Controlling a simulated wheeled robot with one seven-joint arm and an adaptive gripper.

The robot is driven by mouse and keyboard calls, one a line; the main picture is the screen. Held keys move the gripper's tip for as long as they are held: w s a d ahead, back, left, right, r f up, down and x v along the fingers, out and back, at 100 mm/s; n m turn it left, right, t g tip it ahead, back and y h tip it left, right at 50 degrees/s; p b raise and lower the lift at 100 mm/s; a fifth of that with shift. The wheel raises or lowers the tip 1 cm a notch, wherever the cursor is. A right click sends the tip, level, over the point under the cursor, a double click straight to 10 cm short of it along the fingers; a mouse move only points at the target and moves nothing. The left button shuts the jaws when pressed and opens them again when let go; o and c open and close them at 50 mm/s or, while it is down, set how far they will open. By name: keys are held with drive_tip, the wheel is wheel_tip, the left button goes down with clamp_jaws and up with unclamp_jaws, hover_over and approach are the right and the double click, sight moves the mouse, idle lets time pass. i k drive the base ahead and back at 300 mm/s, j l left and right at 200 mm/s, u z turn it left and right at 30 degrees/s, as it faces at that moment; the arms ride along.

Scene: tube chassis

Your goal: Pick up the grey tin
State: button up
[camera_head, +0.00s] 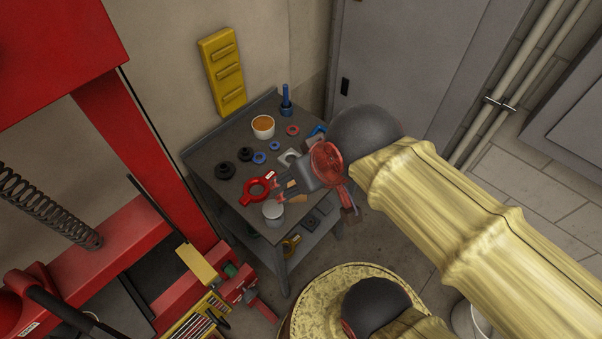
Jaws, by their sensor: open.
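The grey tin (273,214) stands upright near the front edge of a small dark workbench (215,168). Its round lighter top faces up. My gripper (279,190) reaches in from the right over the bench, with its fingers pointing left. It is open, and its small reddish fingertips are apart, a little behind the tin in the picture. No tin is between the fingers. I cannot tell the exact height of the fingers above the bench.
A red press frame (130,150) stands at left.

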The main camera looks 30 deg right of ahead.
sight(273, 213)
drive_tip(key=k+j+u, duration=0.25)
drive_tip(key=k, duration=0.25)
drive_tip(key=k+j+u, duration=0.15)
drive_tip(key=k+u, duration=0.15)
drive_tip(key=k, duration=0.15)
